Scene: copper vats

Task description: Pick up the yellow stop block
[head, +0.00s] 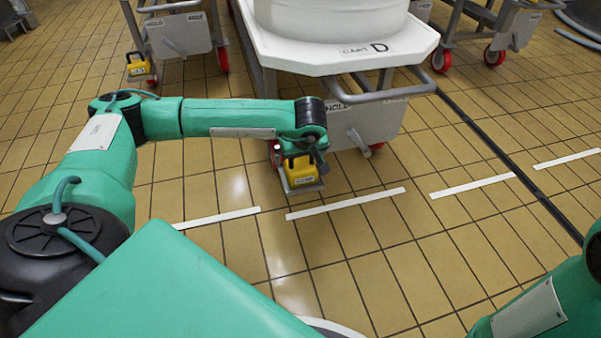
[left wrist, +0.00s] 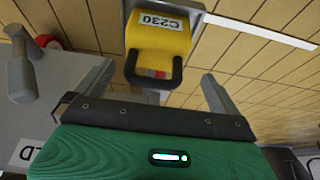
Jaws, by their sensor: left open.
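A yellow stop block (head: 300,169) with a black handle sits on a grey plate (head: 304,188) low at the front of the cart marked D. In the left wrist view the block (left wrist: 158,42) bears an upside-down label, C230, and its black handle points toward my gripper. My left gripper (left wrist: 157,78) is open, with one finger on each side of the handle's end and visible gaps to both. In the head view my left gripper (head: 303,148) is just above the block and partly hides it. My right gripper is out of view; only part of that arm shows.
The cart (head: 375,121) with a white vat stands right behind the block, with a red wheel beside it. Another yellow block (head: 138,66) is by a cart at the upper left. More carts stand at the upper right. The tiled floor in front is clear, with white dashes and a dark channel.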

